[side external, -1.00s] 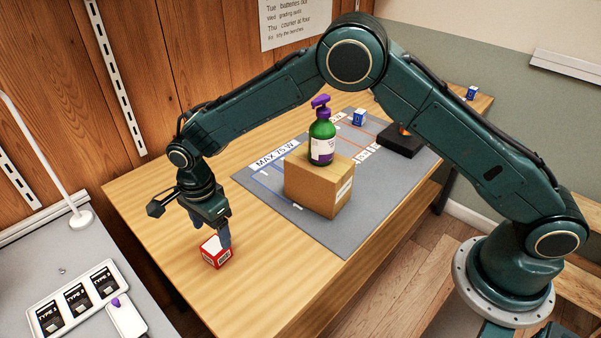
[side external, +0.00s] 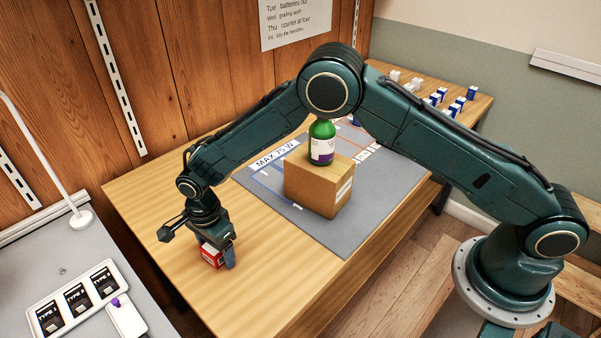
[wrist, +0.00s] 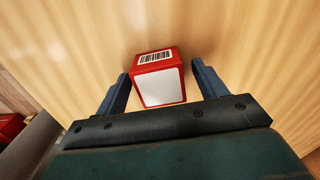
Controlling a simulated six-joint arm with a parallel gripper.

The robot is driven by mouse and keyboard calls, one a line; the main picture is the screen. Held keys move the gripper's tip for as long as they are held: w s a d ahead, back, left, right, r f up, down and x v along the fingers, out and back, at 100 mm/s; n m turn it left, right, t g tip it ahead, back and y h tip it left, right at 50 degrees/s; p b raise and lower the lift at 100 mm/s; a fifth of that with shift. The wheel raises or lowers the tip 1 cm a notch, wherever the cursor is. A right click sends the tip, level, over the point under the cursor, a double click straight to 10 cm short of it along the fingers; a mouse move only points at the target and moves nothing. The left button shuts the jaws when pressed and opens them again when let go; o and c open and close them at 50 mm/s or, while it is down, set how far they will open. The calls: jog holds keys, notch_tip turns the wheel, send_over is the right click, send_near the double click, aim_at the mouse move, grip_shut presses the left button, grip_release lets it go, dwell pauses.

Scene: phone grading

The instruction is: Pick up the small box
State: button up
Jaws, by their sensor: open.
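The small box (side external: 211,256) is red with white label faces and stands on the wooden table near its left end. In the wrist view the small box (wrist: 158,77) shows a barcode on one face and a blank white label on another. My gripper (side external: 222,258) is low over the table at the box. In the wrist view my gripper (wrist: 160,82) is open, with one finger on each side of the box. A gap shows beside the right finger; the left finger is very close to the box, and contact cannot be told. In the side view the gripper partly hides the box.
A cardboard box (side external: 318,186) with a green bottle (side external: 321,143) on it stands on the grey mat (side external: 345,236). Several small blue and white boxes (side external: 455,107) stand at the table's far end. A tray of type cards (side external: 75,300) lies on the grey side bench. The table front is clear.

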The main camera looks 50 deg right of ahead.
jog(key=shift+f, duration=0.1)
dwell(0.4)
jog(key=c, duration=1.1)
notch_tip(320, 180, up, 20)
dwell(0.6)
